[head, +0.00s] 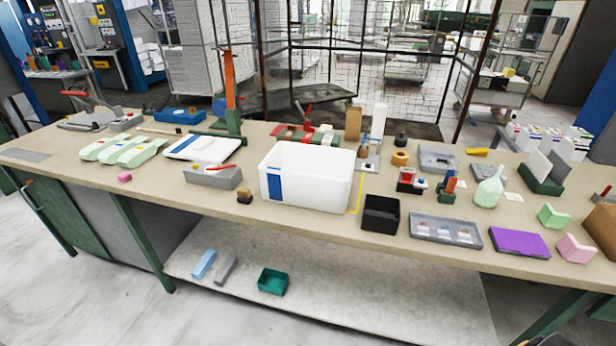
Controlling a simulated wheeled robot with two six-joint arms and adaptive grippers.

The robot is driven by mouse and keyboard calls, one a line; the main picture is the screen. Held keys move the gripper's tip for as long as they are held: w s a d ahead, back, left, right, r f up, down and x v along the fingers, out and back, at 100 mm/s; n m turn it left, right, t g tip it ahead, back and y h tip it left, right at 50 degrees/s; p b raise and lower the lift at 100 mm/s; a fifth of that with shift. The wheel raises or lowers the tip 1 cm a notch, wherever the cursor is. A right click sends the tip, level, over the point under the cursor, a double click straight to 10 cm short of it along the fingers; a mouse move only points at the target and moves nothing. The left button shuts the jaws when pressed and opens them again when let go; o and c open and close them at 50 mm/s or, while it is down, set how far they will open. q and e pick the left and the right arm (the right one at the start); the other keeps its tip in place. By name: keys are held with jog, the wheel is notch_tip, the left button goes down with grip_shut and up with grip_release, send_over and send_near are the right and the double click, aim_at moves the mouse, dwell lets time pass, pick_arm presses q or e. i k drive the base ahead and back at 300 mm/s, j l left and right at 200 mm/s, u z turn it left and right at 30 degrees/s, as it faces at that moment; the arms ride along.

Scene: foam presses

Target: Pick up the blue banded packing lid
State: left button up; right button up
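A flat white lid (218,154) with what looks like a blue band near its left side lies on the bench, left of centre. A small white rounded piece shows on top of it. A white open box (328,186) with a blue band on its front stands to its right, near the front of the bench. A grey block-like holder (213,179) with a red item on it stands just in front of the lid. Neither of my grippers is in view.
A green press with an orange lever (230,82) stands right behind the lid. Pale green moulded pieces (123,149) lie to its left. A black bin (381,214) and a grey tray (445,231) sit right of the box. The front-left bench top is mostly clear.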

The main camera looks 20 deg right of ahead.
aim_at(203, 148)
jog(key=i+j, duration=0.15)
jog(key=j, duration=0.25)
jog(key=i+j, duration=0.2)
jog(key=j, duration=0.15)
jog(key=i+j+z, duration=0.1)
jog(key=j, duration=0.3)
jog(key=i+j, duration=0.2)
jog(key=j, duration=0.15)
jog(key=i+j, duration=0.15)
jog(key=j, duration=0.25)
jog(key=z, duration=0.05)
